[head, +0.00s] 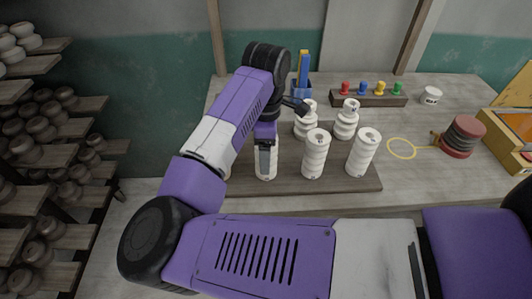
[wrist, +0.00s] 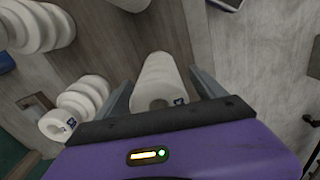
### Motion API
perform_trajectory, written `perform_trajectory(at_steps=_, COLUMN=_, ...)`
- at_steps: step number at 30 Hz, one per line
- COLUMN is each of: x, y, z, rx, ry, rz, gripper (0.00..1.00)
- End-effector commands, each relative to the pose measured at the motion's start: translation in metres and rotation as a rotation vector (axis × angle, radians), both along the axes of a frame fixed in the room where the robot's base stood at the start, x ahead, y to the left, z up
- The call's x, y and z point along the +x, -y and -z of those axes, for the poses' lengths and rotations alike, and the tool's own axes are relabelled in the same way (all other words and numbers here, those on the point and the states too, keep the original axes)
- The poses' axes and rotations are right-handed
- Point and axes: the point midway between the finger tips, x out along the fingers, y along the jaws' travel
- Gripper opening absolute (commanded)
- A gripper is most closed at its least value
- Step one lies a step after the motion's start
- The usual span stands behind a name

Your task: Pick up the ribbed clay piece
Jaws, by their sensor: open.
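Several white clay pieces stand upright on a dark board (head: 290,183). One pale piece (head: 266,172) is under my gripper (head: 265,148) in the head view, its upper part hidden by the fingers. In the wrist view a white piece (wrist: 160,75) with faint rings sits between my two open fingers, with a gap visible on each side. Two ringed pieces, one (head: 316,155) and another (head: 362,154), stand to the right. Two bulgier stacked-looking pieces, one (head: 304,128) and one (head: 346,121), stand behind. I cannot tell surely which one is the ribbed piece.
A rack with coloured knobs (head: 369,97), a blue holder (head: 301,88), a white cup (head: 431,95), a yellow loop (head: 401,148) and a dark red ribbed object (head: 462,137) are on the table. Shelves of pots (head: 60,150) stand left. The table's right middle is mostly clear.

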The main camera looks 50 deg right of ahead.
Motion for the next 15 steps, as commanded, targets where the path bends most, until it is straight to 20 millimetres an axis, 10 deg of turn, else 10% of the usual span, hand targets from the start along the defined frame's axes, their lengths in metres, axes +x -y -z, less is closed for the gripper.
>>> perform_trajectory(at_steps=15, x=0.0, y=0.0, z=0.025, rx=-0.001, ry=0.001, rz=0.0, gripper=0.74)
